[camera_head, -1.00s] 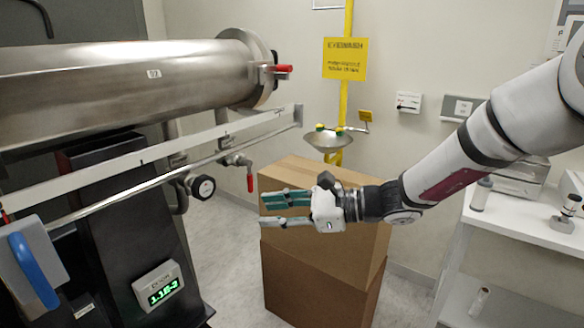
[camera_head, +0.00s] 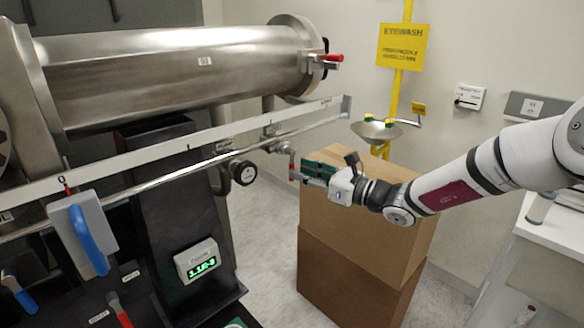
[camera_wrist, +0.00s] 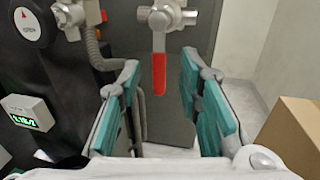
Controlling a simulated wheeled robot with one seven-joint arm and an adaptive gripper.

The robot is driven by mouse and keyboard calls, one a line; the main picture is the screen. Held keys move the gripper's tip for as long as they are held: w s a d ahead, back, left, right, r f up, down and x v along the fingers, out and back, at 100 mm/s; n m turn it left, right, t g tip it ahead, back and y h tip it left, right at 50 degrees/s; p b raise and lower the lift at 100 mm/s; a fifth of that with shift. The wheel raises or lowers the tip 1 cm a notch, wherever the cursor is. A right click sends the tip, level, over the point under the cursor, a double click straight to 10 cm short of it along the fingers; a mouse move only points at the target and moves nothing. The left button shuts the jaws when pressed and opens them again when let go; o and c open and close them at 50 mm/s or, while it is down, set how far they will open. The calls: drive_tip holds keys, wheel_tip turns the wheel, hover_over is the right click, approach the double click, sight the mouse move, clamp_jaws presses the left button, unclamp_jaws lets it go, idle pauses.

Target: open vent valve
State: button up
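A metal valve (camera_head: 282,148) with a red lever (camera_head: 291,172) hanging straight down sits under the long steel chamber; no label on it can be read. In the wrist view the lever (camera_wrist: 159,76) points down, ahead of my gripper and in line with the gap between its fingers. My gripper (camera_head: 306,174) is open, its teal-padded fingers spread to either side in the wrist view (camera_wrist: 160,92). Its tips are close to the lever, but I cannot tell whether the lever is between them. No contact shows.
The steel chamber (camera_head: 180,75) and a long rail (camera_head: 180,150) run above the valve. A round gauge (camera_head: 243,173) is left of it. Stacked cardboard boxes (camera_head: 360,265) stand under and behind my gripper. An eyewash basin (camera_head: 376,131) is behind. Blue-handled levers (camera_head: 88,240) are at left.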

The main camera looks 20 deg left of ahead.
sight(292, 165)
drive_tip(key=shift+w+a, duration=0.2)
drive_tip(key=shift+a, duration=0.8)
drive_tip(key=shift+w+a, duration=0.15)
drive_tip(key=shift+a, duration=0.8)
drive_tip(key=shift+c, duration=0.4)
clamp_jaws()
